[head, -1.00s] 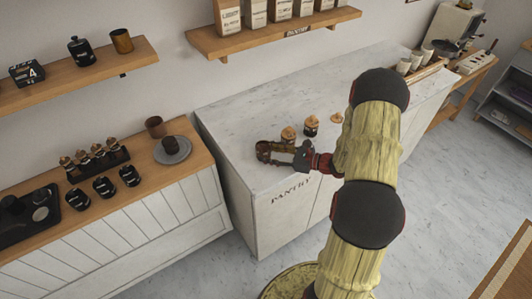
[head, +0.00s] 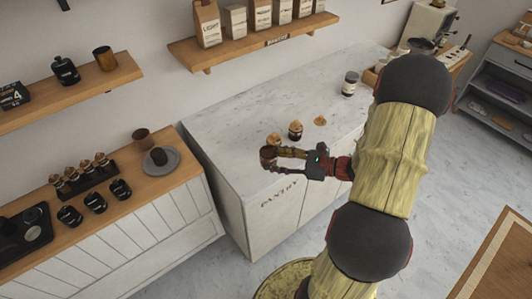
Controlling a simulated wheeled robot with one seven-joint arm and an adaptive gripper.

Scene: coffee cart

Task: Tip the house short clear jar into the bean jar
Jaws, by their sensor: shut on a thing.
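My gripper (head: 283,160) is shut on a small, dark brown jar (head: 267,156), with a finger on each side of it. It is over the front of the pale pantry counter, and I cannot tell its height above the top or its exact tilt. Just behind the held jar is a small jar with a tan top (head: 274,138), partly hidden. To its right stands a dark-filled jar with a tan top (head: 295,130). A dark jar with a white label and dark lid (head: 349,85) stands upright farther back. No label readable here tells which is the bean jar.
A flat tan round thing (head: 320,121) lies on the pantry counter (head: 225,125). A shelf of bags (head: 250,42) hangs above the counter. A wooden-topped cabinet (head: 185,160) at left holds cups and a grey plate. The counter's left part is clear.

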